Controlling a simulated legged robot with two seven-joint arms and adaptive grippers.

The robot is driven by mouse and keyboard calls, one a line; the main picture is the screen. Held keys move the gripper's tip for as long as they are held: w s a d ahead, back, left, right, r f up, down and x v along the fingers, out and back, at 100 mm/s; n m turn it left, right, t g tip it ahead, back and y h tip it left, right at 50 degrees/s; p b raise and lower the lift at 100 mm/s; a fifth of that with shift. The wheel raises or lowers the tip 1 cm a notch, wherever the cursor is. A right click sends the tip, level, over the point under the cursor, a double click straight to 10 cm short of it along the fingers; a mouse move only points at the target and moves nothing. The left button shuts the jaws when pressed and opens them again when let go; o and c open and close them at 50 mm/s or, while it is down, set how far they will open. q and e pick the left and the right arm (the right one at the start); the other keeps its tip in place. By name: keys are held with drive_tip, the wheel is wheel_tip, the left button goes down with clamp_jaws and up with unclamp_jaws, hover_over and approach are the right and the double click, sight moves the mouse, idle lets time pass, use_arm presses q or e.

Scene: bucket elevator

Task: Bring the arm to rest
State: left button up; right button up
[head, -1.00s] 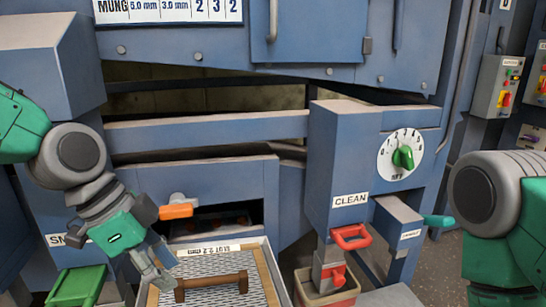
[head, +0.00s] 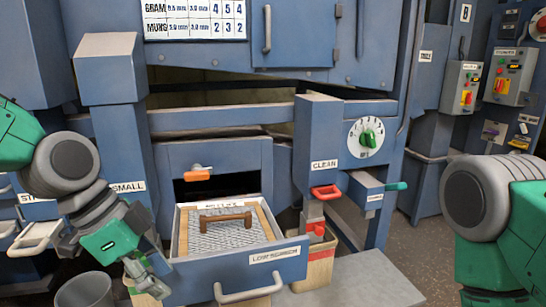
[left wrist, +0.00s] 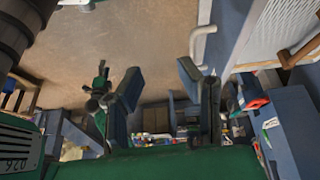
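My left arm (head: 68,165) comes in from the left in the head view and bends down toward the lower middle. Its gripper (head: 148,280) hangs in front of the left front corner of the pulled-out lower screen drawer (head: 277,255). In the left wrist view the two fingers of this gripper (left wrist: 157,82) stand wide apart with nothing between them. The floor shows beyond them. My right arm (head: 485,200) shows only in part at the right edge, and its gripper is out of view.
The drawer's white handle (head: 250,291) juts forward near my left gripper. A grey bucket (head: 84,291) stands at lower left. A wooden-handled piece (head: 226,221) lies on the mesh. A red lever (head: 326,192) and green dial (head: 368,138) are at right. A grey platform (head: 350,288) stands low.

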use_arm(q)
drive_tip(key=s+a+f+n+y, duration=0.1)
drive_tip(key=s+f+n, duration=0.25)
drive_tip(key=f, duration=0.65)
drive_tip(key=s+a+f+n, duration=0.2)
drive_tip(key=f+n, duration=0.2)
drive_tip(key=f, duration=0.5)
drive_tip(key=s+a+f+n+y, duration=0.2)
drive_tip(key=s+a+f+n, duration=0.1)
drive_tip(key=s+f, duration=0.4)
drive_tip(key=s+a+f+n+y, duration=0.1)
drive_tip(key=s+a+f+n, duration=0.2)
drive_tip(key=s+f, duration=0.4)
drive_tip(key=shift+s+a+f+g+y, duration=0.35)
drive_tip(key=shift+s+a, duration=0.25)
drive_tip(key=shift+a, duration=0.3)
drive_tip(key=shift+w, duration=0.15)
